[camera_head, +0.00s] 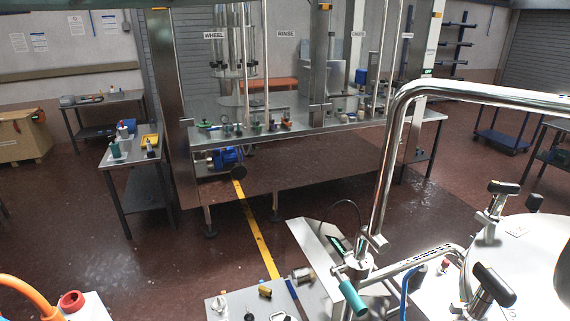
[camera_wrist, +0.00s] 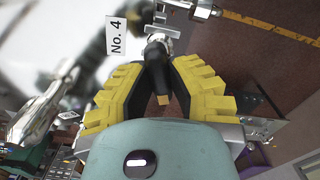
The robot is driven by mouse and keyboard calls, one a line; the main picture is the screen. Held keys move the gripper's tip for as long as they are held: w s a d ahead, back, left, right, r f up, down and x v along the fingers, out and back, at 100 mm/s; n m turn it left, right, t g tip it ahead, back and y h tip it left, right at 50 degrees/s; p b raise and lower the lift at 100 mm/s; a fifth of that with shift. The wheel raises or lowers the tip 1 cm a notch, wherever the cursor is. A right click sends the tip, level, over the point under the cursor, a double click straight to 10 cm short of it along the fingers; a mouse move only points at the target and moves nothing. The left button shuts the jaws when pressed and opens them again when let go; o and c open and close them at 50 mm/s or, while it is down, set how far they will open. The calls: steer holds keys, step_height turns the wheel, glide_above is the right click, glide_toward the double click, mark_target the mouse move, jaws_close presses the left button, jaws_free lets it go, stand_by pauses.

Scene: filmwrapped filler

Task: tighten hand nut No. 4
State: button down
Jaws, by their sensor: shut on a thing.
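In the wrist view my gripper (camera_wrist: 160,72) has its yellow-padded fingers closed around a dark, tapered hand nut (camera_wrist: 155,63), one finger on each side. The nut sits on a shiny metal fitting just beyond the fingertips. A white tag reading "No. 4" (camera_wrist: 116,36) is beside it, at upper left. In the head view my gripper does not show. Several black-handled hand nuts stand around the steel vessel lid at right, such as one upper nut (camera_head: 503,188) and one lower nut (camera_head: 493,284). I cannot tell there which is No. 4.
A bent steel pipe (camera_head: 390,150) rises over the vessel (camera_head: 530,250) in the head view. A small table (camera_head: 235,301) with loose parts stands at bottom centre. Beyond are a long steel bench (camera_head: 350,131) and side tables. The red-brown floor at left is mostly clear.

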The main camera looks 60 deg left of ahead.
steer(key=shift+d+m, duration=0.1)
steer(key=shift+m, duration=0.6)
steer(key=c, duration=0.9)
jaws_free()
